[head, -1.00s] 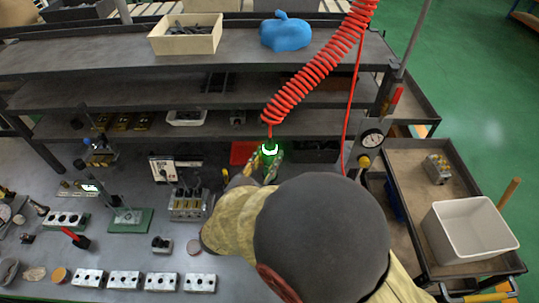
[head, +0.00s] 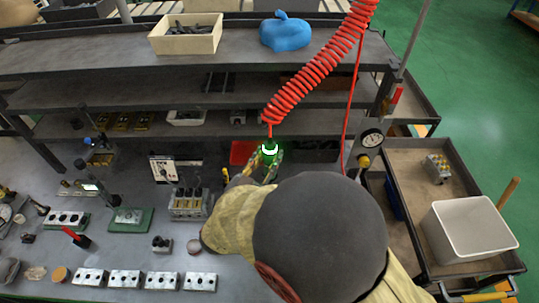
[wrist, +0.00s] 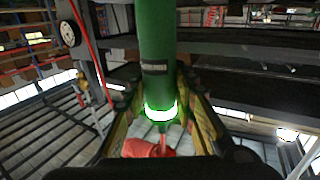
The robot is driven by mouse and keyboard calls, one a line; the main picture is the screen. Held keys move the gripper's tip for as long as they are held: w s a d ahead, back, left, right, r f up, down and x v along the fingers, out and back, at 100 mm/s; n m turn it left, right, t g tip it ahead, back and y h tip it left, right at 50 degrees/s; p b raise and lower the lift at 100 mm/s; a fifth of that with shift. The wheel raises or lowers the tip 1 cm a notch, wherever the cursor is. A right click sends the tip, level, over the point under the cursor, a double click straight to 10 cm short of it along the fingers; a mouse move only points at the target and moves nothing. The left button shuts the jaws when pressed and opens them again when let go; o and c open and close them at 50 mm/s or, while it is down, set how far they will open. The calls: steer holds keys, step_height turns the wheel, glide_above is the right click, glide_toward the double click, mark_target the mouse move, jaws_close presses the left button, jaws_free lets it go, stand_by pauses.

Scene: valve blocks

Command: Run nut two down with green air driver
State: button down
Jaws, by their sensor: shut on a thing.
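The green air driver (head: 269,149) is upright in my gripper (head: 268,163), hanging below the red coiled hose, with a glowing ring near its lower end. In the wrist view the driver (wrist: 157,50) stands between the two fingers of my gripper (wrist: 162,112), which are shut on it. A valve block (head: 188,207) with several upright dark-topped parts sits on the bench, left of and nearer than the driver, apart from it. I cannot tell its nuts one from another. My arm hides the bench below the driver.
A red bin (head: 242,152) is close behind the driver, under the shelves (head: 230,125). The red coiled hose (head: 312,75) runs up to the right. A pressure gauge (head: 371,138) stands right. Several drilled blocks (head: 125,279) line the front bench. A cart holds a white bin (head: 468,238).

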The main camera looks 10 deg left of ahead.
mark_target(270, 137)
steer(key=shift+f, duration=0.5)
stand_by(3.0)
steer(key=shift+r, duration=0.25)
steer(key=shift+r+p, duration=0.45)
steer(key=shift+r, duration=0.15)
steer(key=shift+r+p, duration=2.7)
steer(key=shift+r, duration=0.85)
